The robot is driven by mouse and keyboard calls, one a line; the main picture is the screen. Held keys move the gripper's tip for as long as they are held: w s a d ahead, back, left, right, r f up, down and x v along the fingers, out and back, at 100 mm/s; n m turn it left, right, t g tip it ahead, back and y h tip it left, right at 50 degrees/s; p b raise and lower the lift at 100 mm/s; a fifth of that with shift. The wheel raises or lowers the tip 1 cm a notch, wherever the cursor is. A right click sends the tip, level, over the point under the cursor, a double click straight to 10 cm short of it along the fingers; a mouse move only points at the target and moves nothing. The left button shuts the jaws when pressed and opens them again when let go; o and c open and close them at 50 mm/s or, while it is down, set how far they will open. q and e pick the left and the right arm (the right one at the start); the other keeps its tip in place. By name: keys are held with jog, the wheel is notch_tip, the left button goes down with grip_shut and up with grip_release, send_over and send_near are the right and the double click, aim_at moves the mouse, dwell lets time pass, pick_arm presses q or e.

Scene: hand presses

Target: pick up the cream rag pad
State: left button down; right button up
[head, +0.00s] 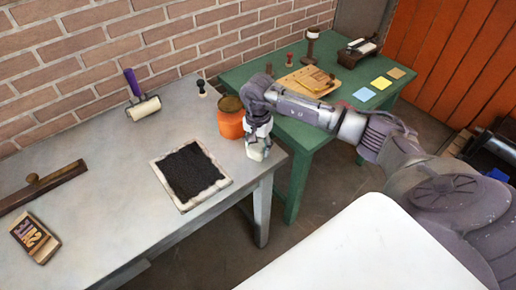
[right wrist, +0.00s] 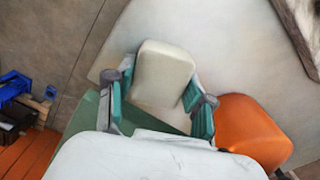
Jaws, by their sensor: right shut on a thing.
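The cream rag pad (head: 255,154) is a small pale rounded block at the right end of the grey table, beside the orange jar. My right gripper (head: 258,136) is above it with its fingers around it. In the right wrist view the pad (right wrist: 163,75) sits between the two teal fingers of the gripper (right wrist: 160,82), which is shut on it. I cannot tell if the pad touches the tabletop. My left gripper is not in view.
The orange jar (head: 230,121) stands close left of my right gripper. A black inked slab (head: 190,172) with a pale border lies on the grey table (head: 120,225). A purple-handled roller (head: 142,103) is farther back. The green table (head: 237,75) behind holds stamps and coloured cards.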

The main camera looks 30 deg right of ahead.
aim_at(261, 146)
jog(key=shift+r, duration=0.15)
jog(key=shift+r, duration=0.25)
jog(key=r, duration=0.1)
jog(key=r+b, duration=0.2)
jog(key=shift+s+d+r, duration=0.25)
jog(key=shift+s+r, duration=0.05)
jog(key=shift+s, duration=0.05)
jog(key=shift+s+d+r+b, duration=0.45)
jog(key=shift+s+r, duration=0.65)
jog(key=shift+s, duration=0.7)
jog(key=shift+s+d+r+b, duration=0.4)
jog(key=shift+s+r, duration=0.75)
jog(key=shift+s, duration=0.6)
jog(key=shift+s+d+r+b, duration=0.45)
jog(key=shift+s+r, duration=0.65)
jog(key=shift+s, duration=0.7)
jog(key=o, duration=0.6)
jog(key=c, duration=0.4)
